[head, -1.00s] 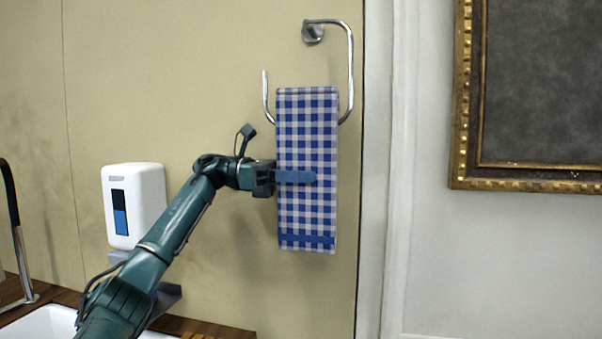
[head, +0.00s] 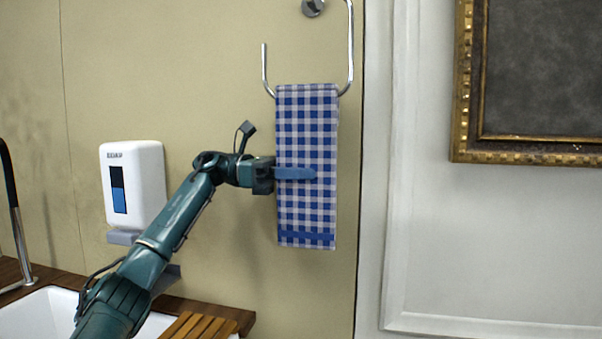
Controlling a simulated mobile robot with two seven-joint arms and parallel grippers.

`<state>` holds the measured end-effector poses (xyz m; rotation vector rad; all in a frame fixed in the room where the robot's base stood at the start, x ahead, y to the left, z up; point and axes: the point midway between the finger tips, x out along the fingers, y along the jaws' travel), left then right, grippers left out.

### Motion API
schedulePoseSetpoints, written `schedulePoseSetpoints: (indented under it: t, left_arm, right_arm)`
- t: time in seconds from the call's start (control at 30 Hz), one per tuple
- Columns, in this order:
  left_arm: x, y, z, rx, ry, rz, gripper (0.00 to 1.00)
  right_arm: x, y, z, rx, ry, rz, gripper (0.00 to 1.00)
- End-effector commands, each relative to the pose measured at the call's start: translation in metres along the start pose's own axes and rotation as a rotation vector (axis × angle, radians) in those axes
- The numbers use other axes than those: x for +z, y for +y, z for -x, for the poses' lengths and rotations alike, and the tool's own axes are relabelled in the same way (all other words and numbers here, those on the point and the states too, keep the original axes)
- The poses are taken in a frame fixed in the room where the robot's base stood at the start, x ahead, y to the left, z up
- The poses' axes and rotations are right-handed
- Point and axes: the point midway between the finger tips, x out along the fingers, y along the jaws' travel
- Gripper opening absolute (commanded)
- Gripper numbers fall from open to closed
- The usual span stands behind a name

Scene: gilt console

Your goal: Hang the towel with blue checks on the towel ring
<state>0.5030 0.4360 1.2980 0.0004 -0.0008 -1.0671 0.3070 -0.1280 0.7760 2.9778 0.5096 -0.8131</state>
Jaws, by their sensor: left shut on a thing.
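The towel with blue checks (head: 306,125) hangs flat and upright, its top edge slightly above the level of the ring's bottom bar. The chrome towel ring (head: 351,50) is open at its left side. Its lower curves show on both sides of the towel, and the bar between them is hidden by the cloth. I cannot tell whether the towel is folded over that bar or only in front of it. My left gripper (head: 305,175) comes in from the left and is shut on the towel at about mid-height, one blue finger across its front. My right gripper is not in view.
A white soap dispenser (head: 134,186) is on the wall at left. Below are a white sink (head: 40,312), a tap (head: 14,215) and a slatted wooden board (head: 200,325). A gilt picture frame (head: 464,85) hangs at right. The wall below the towel is clear.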

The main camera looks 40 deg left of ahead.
Motion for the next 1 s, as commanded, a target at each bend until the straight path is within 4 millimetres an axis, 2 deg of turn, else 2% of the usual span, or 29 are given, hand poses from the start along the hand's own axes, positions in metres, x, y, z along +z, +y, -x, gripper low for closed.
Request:
schedulePoseSetpoints:
  t: [0.07, 0.33, 0.63, 0.77, 1.0]
  left_arm:
    - [0.0, 0.0, 0.0, 0.0, 0.0, 0.0, 0.14]
    - [0.0, 0.0, 0.0, 0.0, 0.0, 0.0, 0.36]
    - [0.0, 0.0, 0.004, 0.002, 0.0, 0.001, 0.36]
    - [0.0, 0.001, 0.019, 0.004, -0.001, 0.0, 0.36]
    - [0.002, 0.001, 0.073, 0.005, -0.003, 0.001, 0.36]
  right_arm:
    - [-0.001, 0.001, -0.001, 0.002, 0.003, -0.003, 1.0]
    - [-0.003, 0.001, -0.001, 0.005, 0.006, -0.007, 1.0]
    - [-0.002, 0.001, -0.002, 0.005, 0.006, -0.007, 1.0]
    - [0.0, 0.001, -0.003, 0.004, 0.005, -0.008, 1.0]
    - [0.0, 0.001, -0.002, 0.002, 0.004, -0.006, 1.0]
